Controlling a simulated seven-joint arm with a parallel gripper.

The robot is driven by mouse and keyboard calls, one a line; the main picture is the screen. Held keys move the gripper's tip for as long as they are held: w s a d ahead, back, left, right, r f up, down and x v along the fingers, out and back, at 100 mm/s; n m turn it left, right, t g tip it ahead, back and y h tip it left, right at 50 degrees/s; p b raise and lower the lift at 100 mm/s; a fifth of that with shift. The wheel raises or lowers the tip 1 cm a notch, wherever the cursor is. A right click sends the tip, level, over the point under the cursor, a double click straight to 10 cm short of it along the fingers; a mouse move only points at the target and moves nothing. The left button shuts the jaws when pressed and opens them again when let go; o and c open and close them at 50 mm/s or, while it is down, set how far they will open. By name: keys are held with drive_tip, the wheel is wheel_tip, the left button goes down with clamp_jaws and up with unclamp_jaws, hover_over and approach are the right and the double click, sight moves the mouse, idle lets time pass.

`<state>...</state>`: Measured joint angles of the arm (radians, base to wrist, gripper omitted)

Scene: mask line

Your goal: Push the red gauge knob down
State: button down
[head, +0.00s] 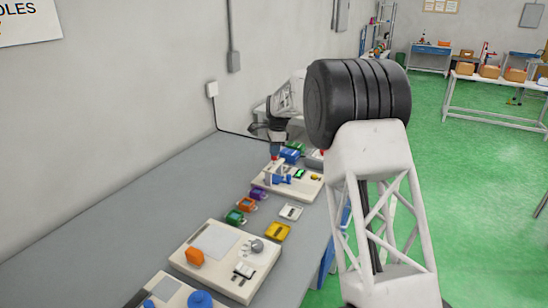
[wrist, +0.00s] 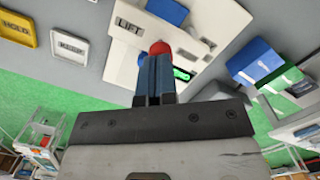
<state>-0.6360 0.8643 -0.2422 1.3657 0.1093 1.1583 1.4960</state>
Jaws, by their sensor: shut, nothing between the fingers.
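The red gauge knob (wrist: 159,47) is at the tips of my gripper (wrist: 156,60) in the wrist view. The gripper's two blue fingers are shut together with nothing between them. They overlap the knob's near edge, so I cannot tell whether they touch it. The knob is on a cream panel (wrist: 205,22) with a LIFT label and a dark slot with a green part beside the fingers. In the head view, my gripper (head: 277,147) is over the far cream panel (head: 299,189), and a small bit of the red knob (head: 275,158) shows below it.
A nearer panel (head: 210,271) has an orange knob and a grey dial. Several coloured cases, including a yellow one (head: 278,231), lie between the panels. Blue and green boxes (wrist: 258,58) stand beside the panel in the wrist view. The grey bench (head: 130,215) is clear along the wall.

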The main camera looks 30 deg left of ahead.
drive_tip(key=shift+f, duration=0.9)
drive_tip(key=shift+w+d+r, duration=0.35)
drive_tip(key=shift+w+d, duration=0.2)
drive_tip(key=shift+d, duration=0.1)
drive_tip(key=shift+w+d+r, duration=0.25)
drive_tip(key=shift+w+d, duration=0.15)
drive_tip(key=shift+d, duration=0.1)
wheel_tip(320, 180, up, 8)
drive_tip(key=shift+w+d, duration=0.25)
drive_tip(key=shift+d, duration=0.1)
drive_tip(key=shift+f, duration=0.1)
